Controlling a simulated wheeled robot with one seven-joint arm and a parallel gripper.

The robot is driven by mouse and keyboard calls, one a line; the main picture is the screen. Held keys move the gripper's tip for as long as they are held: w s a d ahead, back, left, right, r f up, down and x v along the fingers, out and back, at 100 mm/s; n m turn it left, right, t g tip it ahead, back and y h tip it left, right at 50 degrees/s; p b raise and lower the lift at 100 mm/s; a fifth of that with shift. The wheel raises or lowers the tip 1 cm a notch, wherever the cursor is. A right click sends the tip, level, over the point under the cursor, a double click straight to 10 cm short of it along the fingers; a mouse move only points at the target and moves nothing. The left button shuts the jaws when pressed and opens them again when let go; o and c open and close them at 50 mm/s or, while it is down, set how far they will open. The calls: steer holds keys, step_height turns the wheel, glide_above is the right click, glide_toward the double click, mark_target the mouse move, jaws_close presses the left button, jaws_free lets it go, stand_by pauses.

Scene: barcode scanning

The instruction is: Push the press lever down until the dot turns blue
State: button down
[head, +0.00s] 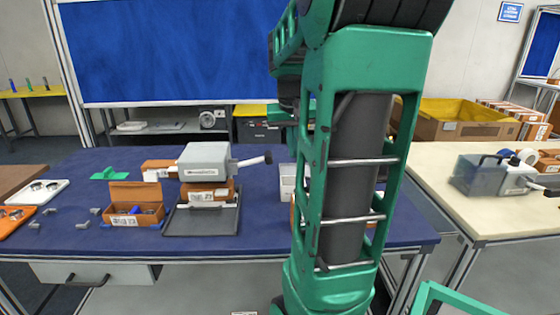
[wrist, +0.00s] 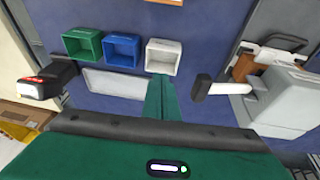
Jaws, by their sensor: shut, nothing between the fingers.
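The press (head: 205,160) is a grey box over an orange base on the blue table, left of my arm in the head view. Its lever (head: 252,160) sticks out to the right and ends in a dark grip. In the wrist view the press (wrist: 285,103) is at the right, and its lever (wrist: 225,88) points left with the black grip at its tip. My gripper (wrist: 161,82) is shut and empty, left of the grip, with a visible gap in the picture. The head view does not show the fingertips clearly. I cannot make out a dot on the press.
Green (wrist: 83,43), blue (wrist: 122,49) and white (wrist: 163,57) bins stand beyond the fingers. A black-and-red device (wrist: 48,80) is at the left. An open orange box (head: 134,208) and a dark tray (head: 178,226) lie near the press.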

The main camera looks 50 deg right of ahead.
steer(key=shift+s+d+r, duration=0.15)
steer(key=shift+s+r, duration=0.6)
steer(key=shift+r, duration=0.25)
steer(key=s+a+f+n+y, duration=0.1)
steer(key=s+a+f, duration=0.3)
steer(key=a, duration=0.4)
steer(key=s+a+f+n+g+y, duration=0.1)
steer(key=s+a+f, duration=0.3)
steer(key=a, duration=0.4)
steer(key=s+a+f+n+y, duration=0.1)
steer(key=s+a+f, duration=0.2)
steer(key=a, duration=0.5)
steer(key=shift+s+a+f+n+y, duration=0.2)
steer(key=shift+s+f+n+y, duration=0.1)
steer(key=shift+s+f, duration=0.1)
steer(key=shift+w+f+g, duration=0.25)
steer(key=shift+w+g, duration=0.05)
steer(key=shift+w, duration=0.35)
